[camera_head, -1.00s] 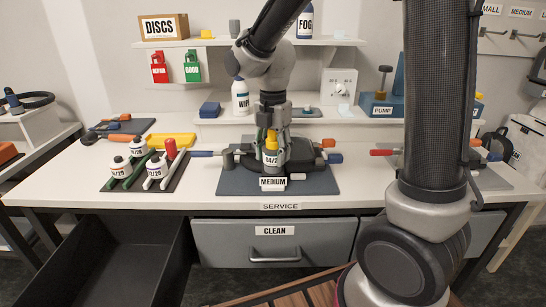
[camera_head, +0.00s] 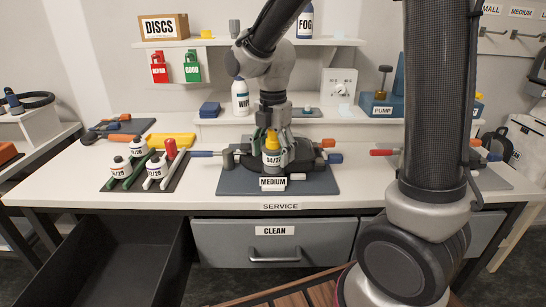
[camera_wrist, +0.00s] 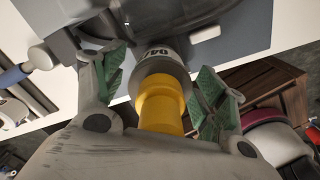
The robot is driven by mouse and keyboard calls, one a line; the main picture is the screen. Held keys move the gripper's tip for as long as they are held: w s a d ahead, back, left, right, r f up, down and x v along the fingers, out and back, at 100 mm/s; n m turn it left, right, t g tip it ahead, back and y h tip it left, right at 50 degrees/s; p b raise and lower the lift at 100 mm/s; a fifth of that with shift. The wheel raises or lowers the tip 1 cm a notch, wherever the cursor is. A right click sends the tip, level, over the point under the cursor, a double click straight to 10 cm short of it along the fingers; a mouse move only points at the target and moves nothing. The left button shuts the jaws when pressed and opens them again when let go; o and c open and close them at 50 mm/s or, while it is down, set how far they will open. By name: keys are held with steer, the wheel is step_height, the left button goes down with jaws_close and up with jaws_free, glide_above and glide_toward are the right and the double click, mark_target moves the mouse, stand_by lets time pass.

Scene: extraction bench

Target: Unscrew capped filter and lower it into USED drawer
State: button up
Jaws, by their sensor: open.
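The filter (camera_head: 272,160) is a grey cylinder with a pale dated label and a yellow cap (camera_head: 272,138). It stands upright at the dark device on the MEDIUM mat (camera_head: 232,184). My gripper (camera_head: 272,134) is above it, pointing down. In the wrist view the yellow cap (camera_wrist: 162,105) and filter (camera_wrist: 163,62) lie between my green-padded fingers, with gaps on both sides. My gripper (camera_wrist: 162,84) is open and holds nothing. The filter's lower end is hidden. An open dark drawer (camera_head: 175,245) is at lower left; no USED label is visible on it.
The grey CLEAN drawer (camera_head: 225,245) is shut below the bench front. A dark rack (camera_head: 118,184) with several white-labelled bottles stands left of the mat. Tools lie behind it. The bench front between rack and mat is clear.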

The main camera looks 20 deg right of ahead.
steer(key=m, duration=2.5)
